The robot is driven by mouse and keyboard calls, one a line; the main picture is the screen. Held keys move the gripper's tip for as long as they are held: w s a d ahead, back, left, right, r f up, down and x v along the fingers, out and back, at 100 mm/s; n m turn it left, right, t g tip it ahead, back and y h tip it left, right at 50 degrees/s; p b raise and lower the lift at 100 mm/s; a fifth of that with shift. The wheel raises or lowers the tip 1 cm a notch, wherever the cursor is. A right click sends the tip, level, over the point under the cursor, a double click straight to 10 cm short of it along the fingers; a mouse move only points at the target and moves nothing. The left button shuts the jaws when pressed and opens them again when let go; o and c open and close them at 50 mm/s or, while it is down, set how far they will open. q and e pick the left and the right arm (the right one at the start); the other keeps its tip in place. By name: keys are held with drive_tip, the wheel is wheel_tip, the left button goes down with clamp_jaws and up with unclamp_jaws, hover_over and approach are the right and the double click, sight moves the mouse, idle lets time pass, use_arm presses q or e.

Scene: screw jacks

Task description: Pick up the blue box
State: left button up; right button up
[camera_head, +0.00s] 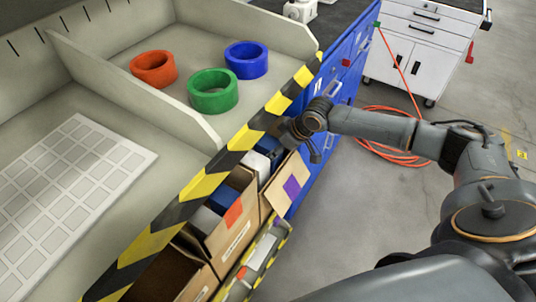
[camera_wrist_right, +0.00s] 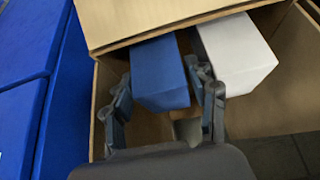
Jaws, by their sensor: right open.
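The blue box (camera_wrist_right: 160,75) stands in a cardboard bin in the right wrist view, beside a white box (camera_wrist_right: 237,55). My right gripper (camera_wrist_right: 165,85) is open, with its fingers on either side of the blue box's near end. Whether the fingers touch it I cannot tell. In the head view, my right gripper (camera_head: 292,138) is over the cardboard bin with the purple label (camera_head: 291,187). Blue shows in that bin (camera_head: 270,144), partly hidden, next to a white box (camera_head: 257,163). My left gripper is not in view.
Another cardboard bin (camera_head: 236,243) with an orange label stands nearer, holding blue and white things. A workbench with a striped edge (camera_head: 230,160) carries orange (camera_head: 153,76), green (camera_head: 213,102) and blue (camera_head: 246,72) rings. A blue cabinet (camera_head: 345,75) stands behind the bins.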

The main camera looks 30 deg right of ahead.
drive_tip(key=shift+w+a+r, duration=0.1)
drive_tip(key=shift+w+a, duration=0.2)
drive_tip(key=shift+w, duration=0.2)
drive_tip(key=w+a+f, duration=0.1)
drive_tip(key=w+f+p, duration=0.1)
drive_tip(key=w, duration=0.1)
drive_tip(key=shift+a+f, duration=0.15)
drive_tip(key=shift+a, duration=0.25)
drive_tip(key=shift+f, duration=0.25)
drive_tip(key=c, duration=1.1)
drive_tip(key=shift+r, duration=0.1)
drive_tip(key=shift+c, duration=0.4)
drive_tip(key=shift+w+p, duration=0.1)
drive_tip(key=shift+p, duration=0.2)
